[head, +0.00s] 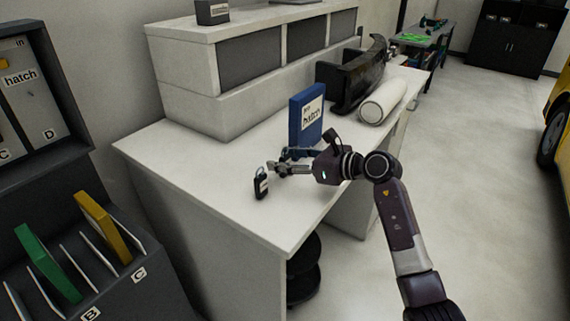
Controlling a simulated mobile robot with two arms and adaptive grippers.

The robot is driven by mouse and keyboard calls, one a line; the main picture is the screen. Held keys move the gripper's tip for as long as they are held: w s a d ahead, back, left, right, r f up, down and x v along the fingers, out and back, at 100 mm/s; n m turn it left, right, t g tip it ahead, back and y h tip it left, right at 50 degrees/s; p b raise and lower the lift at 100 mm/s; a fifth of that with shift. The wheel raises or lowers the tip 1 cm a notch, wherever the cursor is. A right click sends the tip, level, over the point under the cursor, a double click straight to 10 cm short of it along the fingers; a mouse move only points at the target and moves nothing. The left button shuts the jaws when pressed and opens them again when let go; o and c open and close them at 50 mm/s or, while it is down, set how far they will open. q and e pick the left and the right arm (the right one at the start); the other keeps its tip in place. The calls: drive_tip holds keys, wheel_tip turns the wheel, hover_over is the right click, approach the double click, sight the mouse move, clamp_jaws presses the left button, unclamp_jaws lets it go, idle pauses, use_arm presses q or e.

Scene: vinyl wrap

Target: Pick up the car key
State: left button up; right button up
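The car key (260,186) is a small black fob with a pale label and a ring at its top. It shows at the front left part of the white desk (200,170). My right gripper (277,163) reaches in from the right, low over the desk, with its fingers pointing left towards the key. The fingers look spread apart, with no object visible between them. The near fingertip is close to the key's ring; I cannot tell whether they touch. My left gripper is not in view.
A blue labelled binder (306,116) stands just behind my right gripper. A white roll (383,101) and a glossy black part (350,78) lie farther back on the desk. A dark rack with a green folder (47,263) and a yellow folder (103,228) stands at left.

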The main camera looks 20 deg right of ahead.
drive_tip(key=c, duration=1)
drive_tip(key=shift+c, duration=0.6)
drive_tip(key=shift+r, duration=0.1)
wheel_tip(320, 180, up, 20)
drive_tip(key=b, duration=0.3)
drive_tip(key=shift+b, duration=0.35)
